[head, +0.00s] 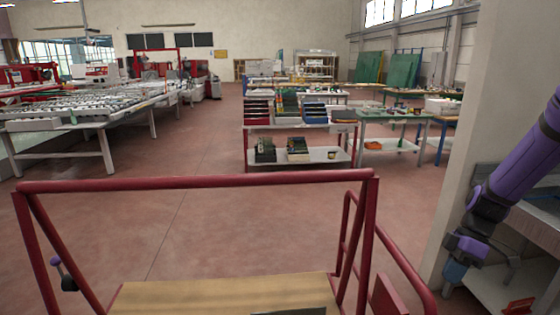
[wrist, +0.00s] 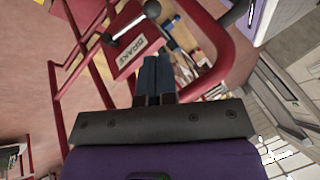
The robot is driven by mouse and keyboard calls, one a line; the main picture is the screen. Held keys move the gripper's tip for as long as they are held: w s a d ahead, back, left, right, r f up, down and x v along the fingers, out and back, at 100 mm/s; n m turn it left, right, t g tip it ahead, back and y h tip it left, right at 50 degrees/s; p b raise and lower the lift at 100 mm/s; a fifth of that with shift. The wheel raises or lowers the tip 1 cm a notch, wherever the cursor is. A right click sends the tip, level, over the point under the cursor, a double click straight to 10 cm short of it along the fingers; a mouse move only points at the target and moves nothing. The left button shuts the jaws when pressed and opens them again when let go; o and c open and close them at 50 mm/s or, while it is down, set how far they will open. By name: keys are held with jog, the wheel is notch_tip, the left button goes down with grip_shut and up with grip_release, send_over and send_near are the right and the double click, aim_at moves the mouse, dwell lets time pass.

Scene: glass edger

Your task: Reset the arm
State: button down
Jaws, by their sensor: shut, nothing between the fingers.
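My purple arm (head: 522,165) comes in from the right edge of the head view and slopes down to the left. Its lower end hangs beside the pale wall corner, in front of a grey bench; the fingers cannot be made out there. In the wrist view my gripper (wrist: 157,62) shows two dark blue-grey fingers side by side, shut and empty. Behind the fingertips is a red panel with a "BRAKE" label (wrist: 138,47), with a lever and a dark knob (wrist: 152,9). No contact with it can be made out.
A red rail frame (head: 200,183) and a wooden board (head: 220,296) fill the near foreground. The pale wall corner (head: 462,170) and a grey bench (head: 490,290) are close by my arm. A red-framed rack (head: 298,126) stands farther off. The red floor (head: 190,225) beyond the rails is clear.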

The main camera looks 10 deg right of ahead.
jog(key=s+a+r+m+t+h, duration=0.1)
jog(key=s+a+r+m+h, duration=0.15)
jog(key=a+r, duration=0.45)
jog(key=s+a+r+m+t+h, duration=0.15)
jog(key=r+m, duration=0.25)
jog(key=r, duration=0.7)
jog(key=s+a+r+m+t+h, duration=0.1)
jog(key=s+a+r+m+t, duration=0.4)
jog(key=s+r, duration=0.4)
jog(key=shift+s+a+r+m, duration=0.3)
jog(key=shift+s+a+m, duration=0.25)
jog(key=shift+s+a, duration=0.35)
